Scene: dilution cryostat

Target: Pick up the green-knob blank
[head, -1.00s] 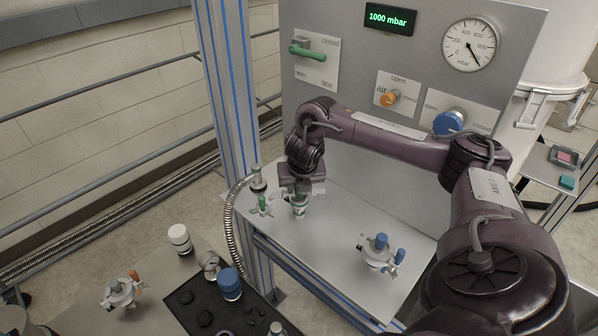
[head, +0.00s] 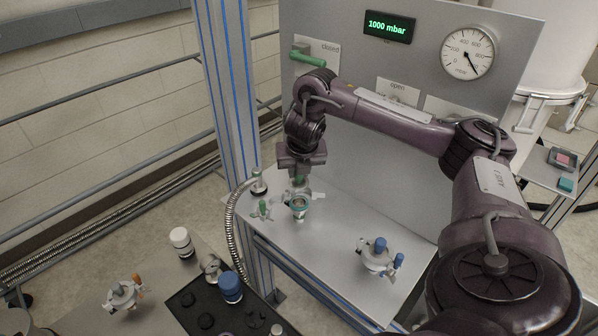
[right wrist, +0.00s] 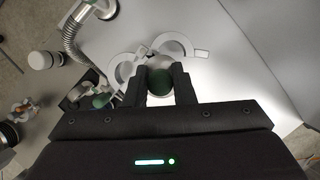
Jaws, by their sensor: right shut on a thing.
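My right gripper (head: 299,180) is shut on the green-knob blank, its fingers either side of the knob. The dark green knob (right wrist: 160,84) shows between the fingers in the right wrist view. In the head view a bit of green (head: 299,182) shows below the gripper, above a round port with a teal rim (head: 298,207). The port's top looks open, and the blank appears held above it. The fingers hide most of the blank. A green-handled clamp (head: 263,209) sits just left of the port. My left gripper is not in view.
A flexible metal hose (head: 231,218) ends at a flange (head: 259,187) left of the port. A blue-knob fitting with its clamp (head: 379,256) is at the bench's right. A black tray (head: 205,310), a white-capped bottle (head: 181,242) and an orange-handled clamp (head: 123,296) are at lower left.

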